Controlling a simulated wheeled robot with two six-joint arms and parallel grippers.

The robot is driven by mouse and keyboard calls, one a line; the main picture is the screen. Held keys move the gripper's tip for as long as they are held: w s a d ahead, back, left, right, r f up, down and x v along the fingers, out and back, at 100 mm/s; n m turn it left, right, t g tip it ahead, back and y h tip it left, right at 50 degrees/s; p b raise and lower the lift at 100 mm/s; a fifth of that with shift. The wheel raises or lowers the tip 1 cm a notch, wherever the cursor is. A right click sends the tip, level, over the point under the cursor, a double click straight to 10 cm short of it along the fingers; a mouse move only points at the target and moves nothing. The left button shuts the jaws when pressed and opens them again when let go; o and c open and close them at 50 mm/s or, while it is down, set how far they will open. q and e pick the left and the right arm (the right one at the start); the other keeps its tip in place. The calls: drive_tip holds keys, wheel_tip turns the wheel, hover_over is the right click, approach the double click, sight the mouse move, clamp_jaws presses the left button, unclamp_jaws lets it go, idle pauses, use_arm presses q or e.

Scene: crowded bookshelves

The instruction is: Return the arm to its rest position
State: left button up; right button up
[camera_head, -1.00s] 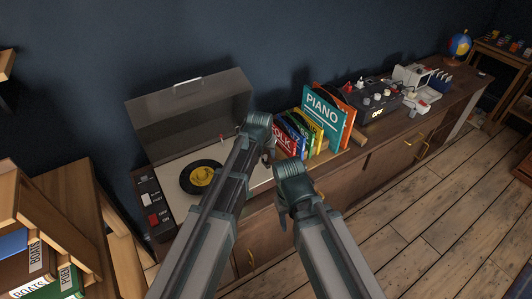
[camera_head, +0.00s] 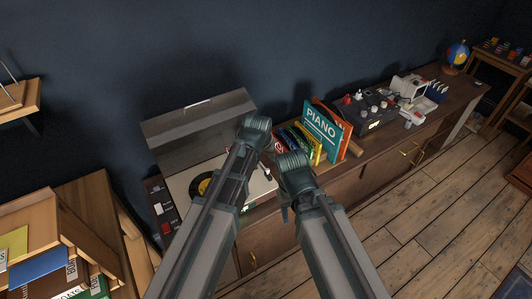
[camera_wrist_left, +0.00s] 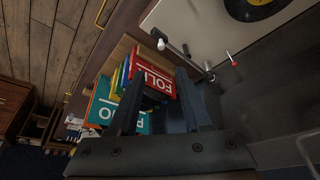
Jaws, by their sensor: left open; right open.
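My left gripper (camera_head: 262,145) is the higher one in the head view, in front of the record player (camera_head: 205,160). Its fingertips are mostly hidden there. In the left wrist view its two fingers (camera_wrist_left: 160,65) are spread, with nothing held between them. The red FOLK sleeve (camera_wrist_left: 153,80) shows beyond the gap between the fingers. My right gripper (camera_head: 288,205) is lower and to the right, in front of the cabinet; its fingers are small and partly hidden. Both arms reach forward from the bottom edge.
Record sleeves with a teal PIANO one (camera_head: 320,128) stand on the long cabinet (camera_head: 375,172). A black mixer (camera_head: 368,112), a white machine (camera_head: 412,88) and a globe (camera_head: 457,54) stand farther right. A wooden record rack (camera_head: 50,215) is at the left. The floor (camera_head: 440,205) at right is clear.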

use_arm(q)
drive_tip(key=shift+r, duration=0.15)
idle(0.3)
drive_tip(key=s+a+m+g+y, duration=0.1)
drive_tip(key=s+g, duration=0.1)
drive_tip(key=s, duration=0.8)
drive_tip(key=s+a+f+g+y, duration=0.1)
drive_tip(key=s+g, duration=0.2)
drive_tip(key=s, duration=0.8)
drive_tip(key=shift+s+a+f+m, duration=0.25)
drive_tip(key=shift+s+a+m, duration=0.05)
drive_tip(key=shift+m, duration=0.1)
